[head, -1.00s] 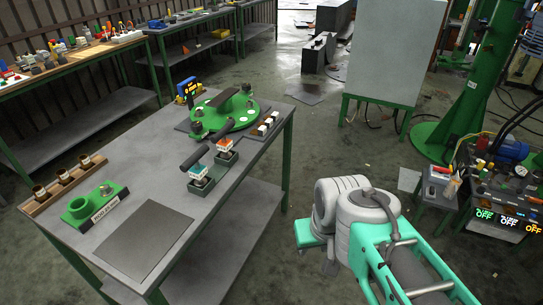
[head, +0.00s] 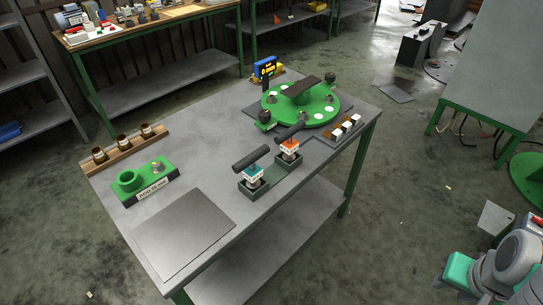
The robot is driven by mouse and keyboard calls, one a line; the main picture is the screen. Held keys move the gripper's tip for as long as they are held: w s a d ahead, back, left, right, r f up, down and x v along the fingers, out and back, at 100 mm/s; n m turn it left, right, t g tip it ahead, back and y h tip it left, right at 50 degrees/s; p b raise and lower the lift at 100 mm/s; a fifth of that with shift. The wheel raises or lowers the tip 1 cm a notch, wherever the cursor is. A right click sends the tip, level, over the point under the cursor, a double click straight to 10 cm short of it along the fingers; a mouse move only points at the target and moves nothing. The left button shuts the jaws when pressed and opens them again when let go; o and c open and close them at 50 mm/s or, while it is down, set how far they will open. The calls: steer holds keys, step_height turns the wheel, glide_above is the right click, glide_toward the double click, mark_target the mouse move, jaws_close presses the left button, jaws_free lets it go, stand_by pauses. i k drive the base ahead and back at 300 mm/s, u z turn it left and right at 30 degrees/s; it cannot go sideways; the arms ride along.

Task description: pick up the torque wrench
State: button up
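One has a teal collar, the teal-collared tool (head: 252,160); the other has an orange collar, the orange-collared tool (head: 290,135). Their handles lean at an angle above the holder. I cannot tell for sure which of them is the torque wrench. Neither is being held. My gripper is not in view; only part of my arm shows at the lower right, well apart from the bench.
On the bench (head: 222,114) are a round green fixture (head: 275,107), a blue-yellow device (head: 265,69), a green block (head: 128,182), a wooden rack (head: 107,159) with brass-coloured cups, a tray of small blocks (head: 348,125) and a bare dark mat (head: 182,235).

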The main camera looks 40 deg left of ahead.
mark_target(250, 171)
steer(key=i, duration=0.6)
steer(key=u, duration=2.6)
steer(key=i, duration=0.6)
steer(key=u, duration=0.65)
